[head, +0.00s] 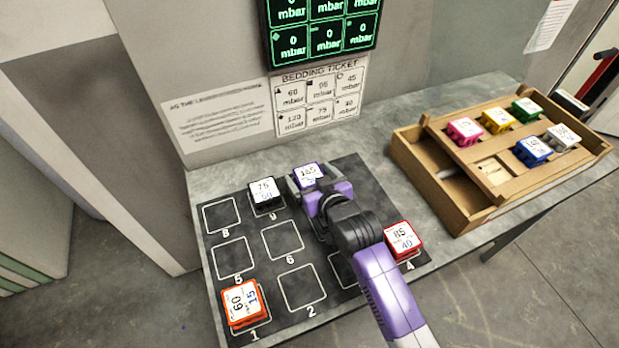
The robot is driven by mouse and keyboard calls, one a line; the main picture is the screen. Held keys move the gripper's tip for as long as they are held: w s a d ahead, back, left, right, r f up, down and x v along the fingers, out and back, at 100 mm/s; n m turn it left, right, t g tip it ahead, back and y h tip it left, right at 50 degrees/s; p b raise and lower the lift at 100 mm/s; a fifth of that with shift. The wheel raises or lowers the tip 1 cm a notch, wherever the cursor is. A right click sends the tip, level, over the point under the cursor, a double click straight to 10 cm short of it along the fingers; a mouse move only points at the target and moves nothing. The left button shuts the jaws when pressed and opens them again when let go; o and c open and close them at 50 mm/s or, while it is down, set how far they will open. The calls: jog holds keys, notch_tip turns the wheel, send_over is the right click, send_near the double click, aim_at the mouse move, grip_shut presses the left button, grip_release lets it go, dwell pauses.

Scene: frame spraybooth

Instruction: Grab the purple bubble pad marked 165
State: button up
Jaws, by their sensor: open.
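The purple bubble pad marked 165 (309,172) is at the back right of the dark mat (321,272), by the black pad. My gripper (307,185) is over it from the front, with its open jaws at the pad's near side. The gripper and wrist hide the pad's lower part, so I cannot tell whether the fingers touch it.
On the mat are a black pad (264,192), a red pad (402,240) partly behind my arm, and an orange pad (241,304) at the front left. A wooden tray (470,205) with several coloured pads stands at right. A panel (322,30) hangs behind.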

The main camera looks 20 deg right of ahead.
jog(key=c, duration=1.4)
jog(key=shift+c, duration=0.2)
jog(key=shift+r, duration=0.1)
